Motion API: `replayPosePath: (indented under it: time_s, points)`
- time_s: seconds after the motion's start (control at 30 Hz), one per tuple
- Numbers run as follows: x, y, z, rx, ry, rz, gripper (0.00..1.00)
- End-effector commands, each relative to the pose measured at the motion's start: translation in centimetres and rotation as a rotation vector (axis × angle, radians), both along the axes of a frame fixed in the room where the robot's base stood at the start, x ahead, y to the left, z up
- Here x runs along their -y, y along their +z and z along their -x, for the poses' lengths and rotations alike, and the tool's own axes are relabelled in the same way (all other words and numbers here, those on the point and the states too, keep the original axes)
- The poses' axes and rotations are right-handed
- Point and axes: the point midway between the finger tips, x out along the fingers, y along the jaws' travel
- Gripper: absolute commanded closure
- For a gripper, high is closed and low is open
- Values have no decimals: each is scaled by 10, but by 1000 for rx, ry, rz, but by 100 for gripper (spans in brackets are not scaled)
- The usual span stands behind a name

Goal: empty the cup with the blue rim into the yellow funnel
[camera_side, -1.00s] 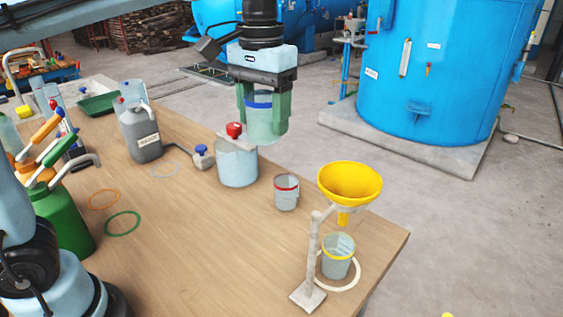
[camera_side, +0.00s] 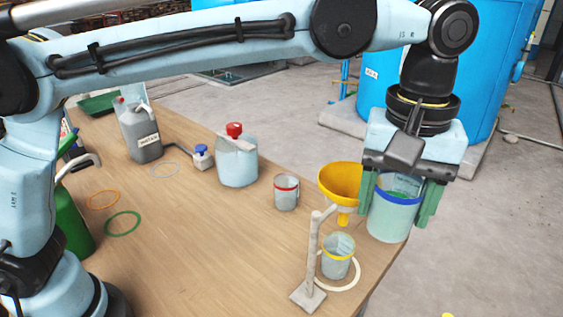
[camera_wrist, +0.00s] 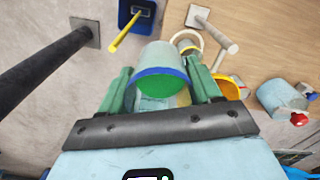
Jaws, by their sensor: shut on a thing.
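The cup with the blue rim (camera_side: 394,218) is held between the green fingers of my gripper (camera_side: 403,200). It hangs just right of the yellow funnel (camera_side: 336,183) in the side view and overlaps the funnel's right edge there. The cup looks close to upright, with a slight tilt. The wrist view shows the cup (camera_wrist: 160,62) between the fingers, with green contents inside its rim. The funnel (camera_wrist: 231,88) shows partly behind the right finger there. It sits on a grey stand (camera_side: 312,262) above a yellow-rimmed cup (camera_side: 338,257).
A red-rimmed cup (camera_side: 286,193) and a clear vessel with a red knob (camera_side: 237,163) stand left of the funnel. A grey jug (camera_side: 140,133) is farther back. The table's front middle is clear. The blue tank (camera_side: 500,100) stands behind my gripper.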

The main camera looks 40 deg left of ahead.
Motion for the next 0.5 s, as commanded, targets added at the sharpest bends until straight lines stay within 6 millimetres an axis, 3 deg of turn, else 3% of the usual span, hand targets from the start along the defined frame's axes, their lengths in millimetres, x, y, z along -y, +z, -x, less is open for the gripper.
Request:
replayPosePath:
  time_s: [0.2, 0.5]
  points:
    - [-1, -18, 0, 0, 0, 0, 70]
    - [-1, -19, 0, 0, 0, 0, 70]
